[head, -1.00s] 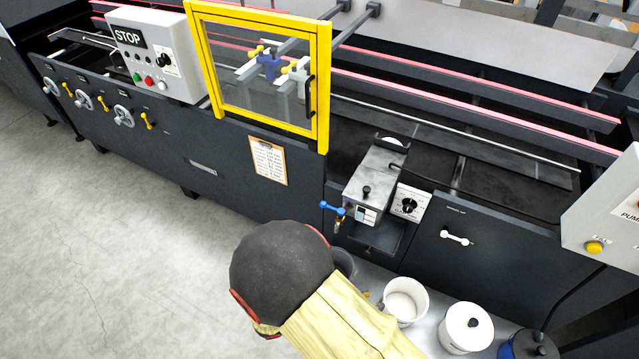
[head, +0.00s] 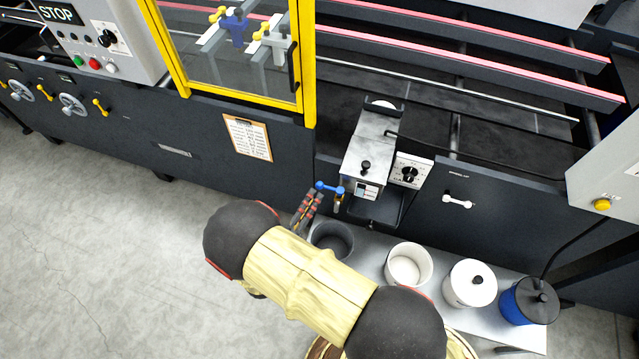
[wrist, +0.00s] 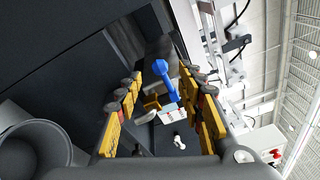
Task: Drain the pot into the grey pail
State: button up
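The pot (head: 370,150) is a grey metal box with a black knob on its lid, mounted on the machine's front. Its drain tap has a blue lever (head: 328,187) and a short spout (head: 337,203) at the lower left. The grey pail (head: 333,240) stands on the bench below and left of the spout, partly hidden by my arm; its rim shows at lower left in the wrist view (wrist: 30,140). My gripper (head: 314,198) is beside the tap. In the wrist view its fingers are spread, with the blue lever (wrist: 165,80) seen between them; contact cannot be told.
A white pail (head: 408,266), a white lidded pot (head: 469,284) and a blue pot with a black lid (head: 529,300) stand along the bench (head: 435,290). A dial box (head: 410,171) adjoins the pot. A yellow-framed guard (head: 308,70) rises at the upper left. Floor at left is clear.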

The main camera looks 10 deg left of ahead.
aim_at(320, 185)
jog(key=b+x, duration=0.1)
jog(key=x, duration=0.5)
jog(key=shift+w+d, duration=0.25)
jog(key=shift+w, duration=0.1)
jog(key=shift+c, duration=0.6)
jog(key=c, duration=0.8)
grip_shut()
